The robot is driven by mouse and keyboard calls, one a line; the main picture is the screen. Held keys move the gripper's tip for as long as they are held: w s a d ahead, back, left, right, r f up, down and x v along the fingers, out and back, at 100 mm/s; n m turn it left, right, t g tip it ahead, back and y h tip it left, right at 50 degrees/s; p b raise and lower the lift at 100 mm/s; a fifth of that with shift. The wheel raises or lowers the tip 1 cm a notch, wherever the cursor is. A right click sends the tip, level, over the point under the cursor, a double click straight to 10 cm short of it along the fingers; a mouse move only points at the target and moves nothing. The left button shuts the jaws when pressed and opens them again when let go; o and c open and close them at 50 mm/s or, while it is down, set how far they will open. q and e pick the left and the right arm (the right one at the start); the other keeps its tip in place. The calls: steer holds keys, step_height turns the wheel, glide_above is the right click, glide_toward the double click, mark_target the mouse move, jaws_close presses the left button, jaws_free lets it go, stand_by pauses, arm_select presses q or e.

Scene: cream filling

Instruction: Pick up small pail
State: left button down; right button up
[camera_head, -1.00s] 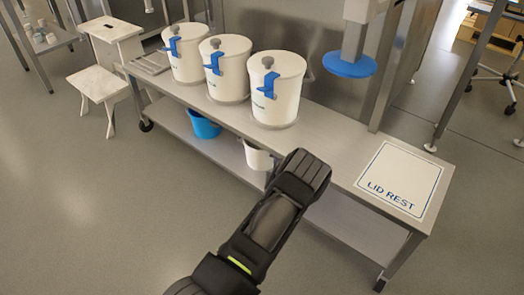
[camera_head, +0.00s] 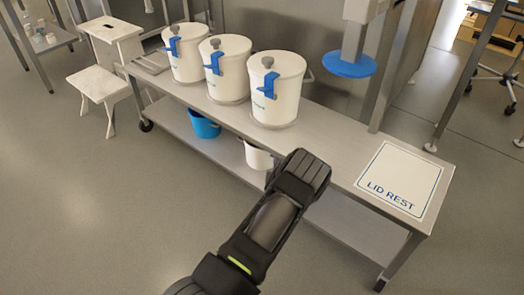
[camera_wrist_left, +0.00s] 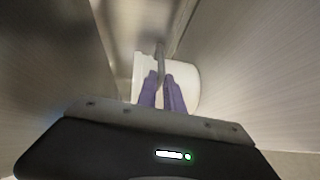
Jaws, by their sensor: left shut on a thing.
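A small white pail (camera_head: 258,157) sits on the lower shelf of the steel table in the head view, partly hidden by the table top and my left arm. My left gripper's fingertips are hidden behind the arm and the table edge in the head view. In the left wrist view, the purple fingers of my left gripper (camera_wrist_left: 162,88) are close together on the pail's handle (camera_wrist_left: 159,55). The white pail (camera_wrist_left: 181,76) is directly beyond the fingers. My right gripper is not in view.
A blue bucket (camera_head: 204,125) stands left of the white pail on the lower shelf (camera_head: 228,160). Above, the table top (camera_head: 322,139) carries three lidded white tubs (camera_head: 276,98) and a mat marked LID REST (camera_head: 400,180). Open floor lies in front.

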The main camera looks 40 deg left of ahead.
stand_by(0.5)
arm_select(q)
steer(key=p+v, duration=0.7)
steer(key=v, duration=1.1)
steer(key=shift+r, duration=0.3)
steer(key=shift+s, duration=0.15)
